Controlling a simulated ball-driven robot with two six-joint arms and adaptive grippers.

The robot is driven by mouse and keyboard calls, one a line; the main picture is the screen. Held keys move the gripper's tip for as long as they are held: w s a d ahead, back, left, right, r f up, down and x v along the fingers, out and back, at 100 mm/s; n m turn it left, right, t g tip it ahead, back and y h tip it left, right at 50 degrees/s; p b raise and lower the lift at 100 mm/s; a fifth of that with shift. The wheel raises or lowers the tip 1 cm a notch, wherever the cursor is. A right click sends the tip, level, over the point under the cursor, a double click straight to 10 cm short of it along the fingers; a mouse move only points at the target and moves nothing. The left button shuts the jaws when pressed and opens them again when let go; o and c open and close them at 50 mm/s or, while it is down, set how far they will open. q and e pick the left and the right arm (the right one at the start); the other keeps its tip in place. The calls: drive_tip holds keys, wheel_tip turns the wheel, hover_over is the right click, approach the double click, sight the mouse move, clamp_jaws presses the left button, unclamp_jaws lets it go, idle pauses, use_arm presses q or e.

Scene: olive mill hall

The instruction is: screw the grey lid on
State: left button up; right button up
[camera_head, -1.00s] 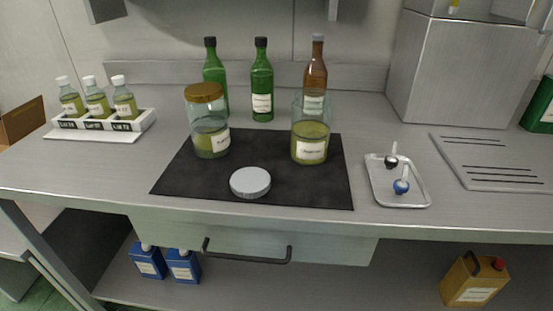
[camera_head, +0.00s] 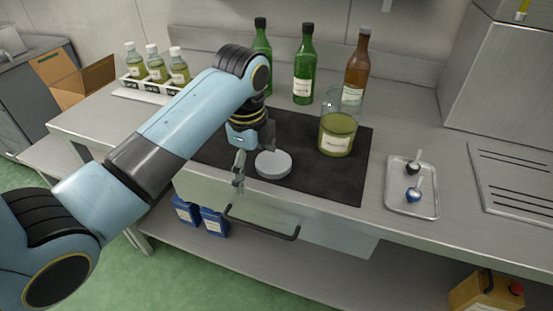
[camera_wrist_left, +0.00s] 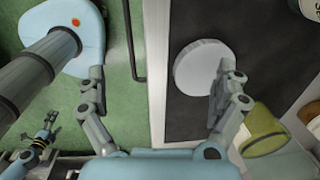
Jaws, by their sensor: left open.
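The grey lid (camera_head: 273,165) lies flat on the dark mat near its front edge. My left gripper (camera_head: 239,170) is open and empty, just left of the lid in the head view. In the left wrist view one finger of this gripper (camera_wrist_left: 160,85) overlaps the edge of the lid (camera_wrist_left: 199,65); I cannot tell whether they touch. The open glass jar (camera_head: 337,137), with greenish contents and a label, stands upright behind and right of the lid. A small part at lower left in the wrist view may be my right gripper (camera_wrist_left: 46,128).
Green bottles (camera_head: 304,65) and a brown bottle (camera_head: 356,68) stand behind the mat (camera_head: 315,180). A metal tray (camera_head: 412,202) with two small tools lies to the right. A rack of small bottles (camera_head: 155,70) is at the back left. A drawer handle (camera_head: 262,224) sticks out in front.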

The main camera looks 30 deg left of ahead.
use_arm(q)
drive_tip(key=w+r+m+g, duration=0.1)
drive_tip(key=w+r+m, duration=0.6)
drive_tip(key=shift+w+r+p, duration=0.2)
drive_tip(key=shift+r+p, duration=0.1)
drive_tip(key=shift+r, duration=0.05)
hover_over(272, 159)
drive_tip(key=shift+d+f, duration=0.1)
drive_tip(key=shift+f, duration=2.75)
drive_tip(key=shift+f+p, duration=0.3)
drive_tip(key=shift+f, duration=2.3)
